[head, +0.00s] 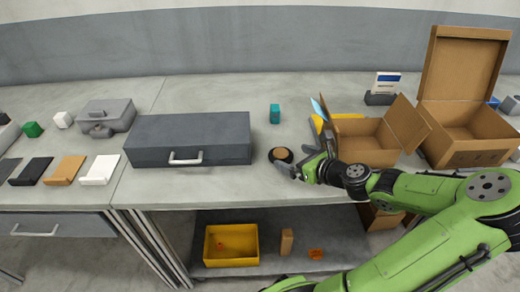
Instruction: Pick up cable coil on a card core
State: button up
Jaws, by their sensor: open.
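The cable coil (281,154), a small dark ring with a brown card core, lies flat on the grey bench top, to the right of the large grey case. My gripper (293,161) comes in from the right, close beside the coil's right and front side. Its jaws are open. One finger shows just in front of the coil; I cannot tell whether it touches. My gripper hides little of the coil.
A long grey case (190,139) stands left of the coil. An open cardboard box (362,140) stands at right behind my arm. On the shelf below is a yellow bin (231,262).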

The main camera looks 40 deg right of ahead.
aim_at(280, 152)
jog(key=b+x, duration=0.4)
jog(key=x, duration=0.3)
jog(key=shift+w, duration=0.1)
jog(key=c, duration=0.9)
jog(key=shift+r, duration=0.1)
